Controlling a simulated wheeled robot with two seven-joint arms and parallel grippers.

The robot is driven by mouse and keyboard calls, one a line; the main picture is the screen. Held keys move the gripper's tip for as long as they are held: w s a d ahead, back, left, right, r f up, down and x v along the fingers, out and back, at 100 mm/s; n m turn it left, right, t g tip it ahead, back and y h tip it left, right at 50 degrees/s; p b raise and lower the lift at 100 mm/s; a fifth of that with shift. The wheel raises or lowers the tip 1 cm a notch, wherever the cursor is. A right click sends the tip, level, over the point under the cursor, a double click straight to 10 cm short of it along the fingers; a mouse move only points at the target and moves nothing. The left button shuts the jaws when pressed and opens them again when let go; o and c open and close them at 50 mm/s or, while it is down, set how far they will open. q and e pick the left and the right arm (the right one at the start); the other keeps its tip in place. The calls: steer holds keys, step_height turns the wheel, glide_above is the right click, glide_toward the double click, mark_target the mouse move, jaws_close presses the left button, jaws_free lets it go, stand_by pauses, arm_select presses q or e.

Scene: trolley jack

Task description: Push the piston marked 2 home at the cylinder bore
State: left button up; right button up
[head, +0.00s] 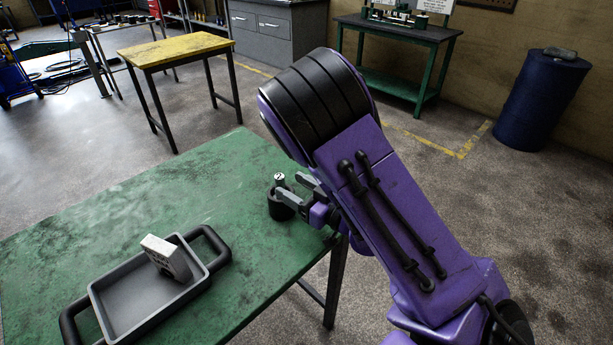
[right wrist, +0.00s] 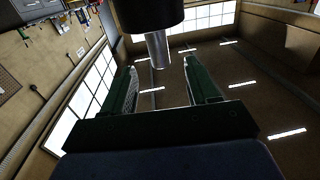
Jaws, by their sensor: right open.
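A dark cylinder (head: 281,207) stands upright on the green table (head: 130,205) near its right edge. The piston marked 2 (head: 280,180), a pale metal rod, stands out of its top. In the right wrist view the picture is turned over: the dark cylinder (right wrist: 150,14) is at the top and the metal piston (right wrist: 157,48) points down from it. My right gripper (head: 289,186) is open beside the piston, and its two fingers (right wrist: 160,68) spread to either side of it in that view. I cannot tell whether they touch it. My left gripper is not in view.
A grey tray (head: 115,318) with dark handles sits on the table at the front left, holding a pale block (head: 167,257). The table between tray and cylinder is clear. A yellow-topped table (head: 175,48), a green bench (head: 400,30) and a blue barrel (head: 540,100) stand farther off.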

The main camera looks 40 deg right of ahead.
steer(key=s+p, duration=0.1)
steer(key=s, duration=0.1)
steer(key=s+p, duration=0.1)
steer(key=p, duration=0.1)
steer(key=s+d+p, duration=0.1)
steer(key=s+p, duration=0.1)
steer(key=shift+s, duration=0.3)
